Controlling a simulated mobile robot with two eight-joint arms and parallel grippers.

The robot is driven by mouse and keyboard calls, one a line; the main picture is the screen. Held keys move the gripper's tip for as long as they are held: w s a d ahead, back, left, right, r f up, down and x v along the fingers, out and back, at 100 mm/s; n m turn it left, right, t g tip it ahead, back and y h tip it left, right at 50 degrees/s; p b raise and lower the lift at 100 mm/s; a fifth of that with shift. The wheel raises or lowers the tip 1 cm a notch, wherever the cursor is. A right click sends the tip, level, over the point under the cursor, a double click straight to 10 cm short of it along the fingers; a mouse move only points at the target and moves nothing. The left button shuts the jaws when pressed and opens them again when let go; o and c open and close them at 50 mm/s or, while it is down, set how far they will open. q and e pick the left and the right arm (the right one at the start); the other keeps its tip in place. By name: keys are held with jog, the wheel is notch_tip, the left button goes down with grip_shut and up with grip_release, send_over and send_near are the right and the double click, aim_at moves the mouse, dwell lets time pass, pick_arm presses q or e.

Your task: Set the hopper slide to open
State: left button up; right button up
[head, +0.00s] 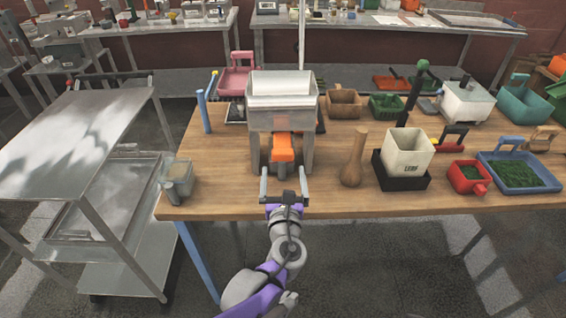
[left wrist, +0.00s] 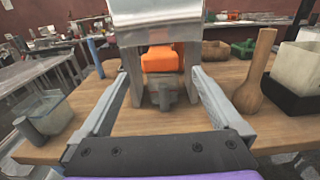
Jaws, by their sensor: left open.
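The metal hopper (head: 283,117) stands near the front edge of the wooden table, with an orange part (head: 283,150) at its lower front. In the left wrist view the orange part (left wrist: 161,60) shows under the hopper (left wrist: 158,32), with a small grey knob (left wrist: 165,98) below it. I cannot tell which of these is the slide, or its setting. My left gripper (head: 284,172) is open and empty at the table's front edge, facing the hopper. In the left wrist view its fingers (left wrist: 160,76) stand either side of the knob, apart from it. My right gripper is not in view.
A clear container (head: 177,180) stands left of the hopper. A wooden pestle-like piece (head: 354,160) and a cream bin (head: 407,152) on a black base stand to the right. A steel cart (head: 75,130) is at the left. Table between container and hopper is bare.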

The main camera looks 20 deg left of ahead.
pick_arm(q)
jog(key=shift+v, duration=1.7)
jog(key=s+a+f+n+g, duration=0.85)
jog(key=s+a+n, duration=0.2)
jog(key=n, duration=0.85)
jog(key=s+d+f+n+g+h, duration=0.3)
jog(key=s+d+f+n+h, duration=0.2)
jog(key=s+n, duration=0.5)
jog(key=d+f+n, duration=0.1)
jog(key=n, duration=0.2)
jog(key=shift+n, duration=0.4)
